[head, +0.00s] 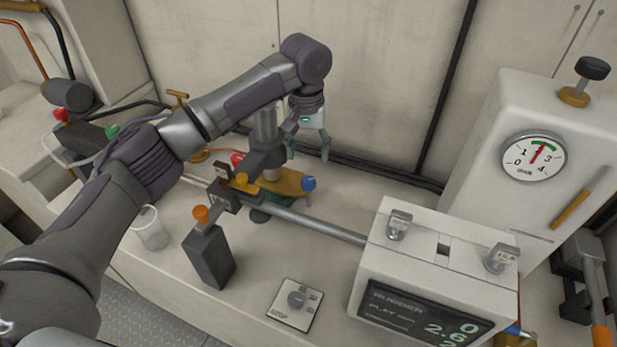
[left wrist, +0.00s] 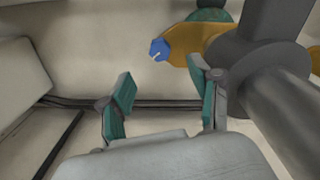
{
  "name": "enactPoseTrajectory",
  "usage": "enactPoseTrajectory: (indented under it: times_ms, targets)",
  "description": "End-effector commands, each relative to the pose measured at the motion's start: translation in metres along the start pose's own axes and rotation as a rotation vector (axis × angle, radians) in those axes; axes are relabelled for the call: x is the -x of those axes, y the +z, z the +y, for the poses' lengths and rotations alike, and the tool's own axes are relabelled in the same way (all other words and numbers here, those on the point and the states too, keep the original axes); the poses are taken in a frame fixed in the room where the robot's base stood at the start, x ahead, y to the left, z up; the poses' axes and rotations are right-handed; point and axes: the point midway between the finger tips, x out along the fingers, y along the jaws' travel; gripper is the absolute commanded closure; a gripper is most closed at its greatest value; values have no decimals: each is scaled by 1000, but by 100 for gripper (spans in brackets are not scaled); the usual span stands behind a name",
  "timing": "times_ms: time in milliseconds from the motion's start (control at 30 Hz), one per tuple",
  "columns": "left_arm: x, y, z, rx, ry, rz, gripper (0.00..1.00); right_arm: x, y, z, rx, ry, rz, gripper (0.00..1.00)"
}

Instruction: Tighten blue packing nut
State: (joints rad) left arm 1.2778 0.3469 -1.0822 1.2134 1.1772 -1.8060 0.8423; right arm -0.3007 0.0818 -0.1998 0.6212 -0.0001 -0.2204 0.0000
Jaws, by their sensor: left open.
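The blue packing nut (head: 309,184) sits at the right end of a brass-coloured body (head: 285,181) beside the grey vertical post. In the left wrist view the nut (left wrist: 160,49) shows beyond the fingertips, between them in the picture, with a notch in its edge. My left gripper (head: 308,153) is open with nothing between its fingers. It is above and behind the nut in the head view, apart from it. Its two teal-padded fingers also show in the left wrist view (left wrist: 160,82). My right gripper is not in view.
A grey rod (head: 315,221) runs from the post to a white box labelled rudder (head: 440,255). A dark block with an orange knob (head: 208,256), a clear cup (head: 150,229) and a switch plate (head: 294,304) stand in front. A gauge (head: 533,156) is at right.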

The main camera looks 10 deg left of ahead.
Motion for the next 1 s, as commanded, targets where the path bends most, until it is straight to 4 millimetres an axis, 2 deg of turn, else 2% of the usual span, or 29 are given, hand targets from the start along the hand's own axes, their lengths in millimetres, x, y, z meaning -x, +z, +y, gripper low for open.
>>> enactPoseTrajectory:
  times_ms: [33,200,400,600,833,867,1000]
  targets:
    - [-13,1,-1,1,-3,-4,37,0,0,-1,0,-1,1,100]
    - [-48,0,-1,1,-2,-2,37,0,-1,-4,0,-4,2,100]
    - [-76,0,0,1,-1,-1,37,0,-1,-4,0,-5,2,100]
    - [-87,0,0,0,-1,0,37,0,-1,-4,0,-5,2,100]
    - [-88,0,0,-1,-1,0,37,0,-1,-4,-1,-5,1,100]
    - [-88,0,0,-1,-1,0,39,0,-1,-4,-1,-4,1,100]
    - [-88,0,0,-1,0,0,62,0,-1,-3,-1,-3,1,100]
